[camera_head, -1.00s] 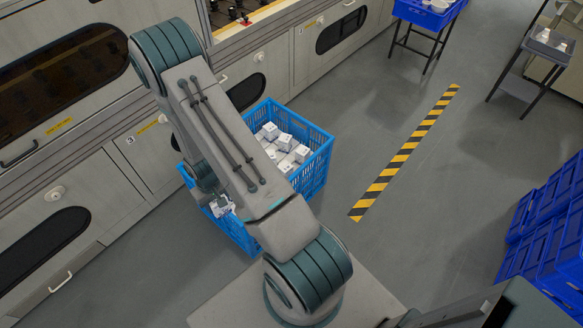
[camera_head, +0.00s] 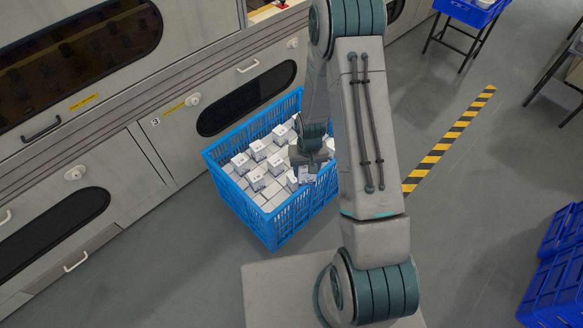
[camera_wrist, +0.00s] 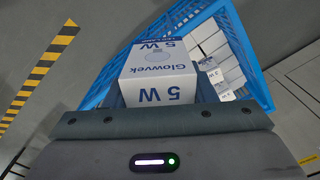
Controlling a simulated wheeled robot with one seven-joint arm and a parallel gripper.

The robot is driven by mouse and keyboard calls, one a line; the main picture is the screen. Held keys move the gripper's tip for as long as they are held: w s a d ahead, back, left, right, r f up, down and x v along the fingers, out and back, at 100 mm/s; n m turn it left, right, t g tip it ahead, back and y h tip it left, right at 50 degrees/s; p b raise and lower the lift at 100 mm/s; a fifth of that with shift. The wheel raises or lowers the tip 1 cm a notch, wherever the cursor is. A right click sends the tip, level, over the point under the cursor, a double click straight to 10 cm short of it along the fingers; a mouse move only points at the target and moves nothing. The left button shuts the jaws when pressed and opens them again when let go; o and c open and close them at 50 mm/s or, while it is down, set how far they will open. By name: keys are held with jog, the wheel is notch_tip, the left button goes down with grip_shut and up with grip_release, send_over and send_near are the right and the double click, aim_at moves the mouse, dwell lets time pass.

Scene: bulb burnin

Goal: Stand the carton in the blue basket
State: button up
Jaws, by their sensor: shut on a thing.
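The blue basket (camera_head: 262,222) stands on the floor in front of the machine and holds several white cartons in rows, some standing higher than the others. My gripper (camera_head: 308,172) is over the right part of the basket, shut on a white carton (camera_wrist: 158,78) with blue "Glowvek 5 W" print. In the wrist view the carton sticks out beyond the gripper's edge, with the blue basket (camera_wrist: 236,40) and other cartons behind it. I cannot tell whether the held carton touches the cartons below.
The grey machine front (camera_head: 150,170) runs close behind the basket. Blue crates (camera_head: 556,262) are stacked at the right edge. A blue bin (camera_head: 470,12) stands on a stand at the back. The floor around the yellow-black strip (camera_head: 447,140) is clear.

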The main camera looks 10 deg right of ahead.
jog(key=w+f+b, duration=0.2)
jog(key=b, duration=0.5)
jog(key=w+f+b, duration=0.1)
jog(key=f+b, duration=0.1)
jog(key=b, duration=0.5)
jog(key=shift+w+a, duration=0.2)
jog(key=shift+w, duration=0.15)
jog(key=shift+a+b, duration=0.1)
jog(key=shift+b, duration=0.3)
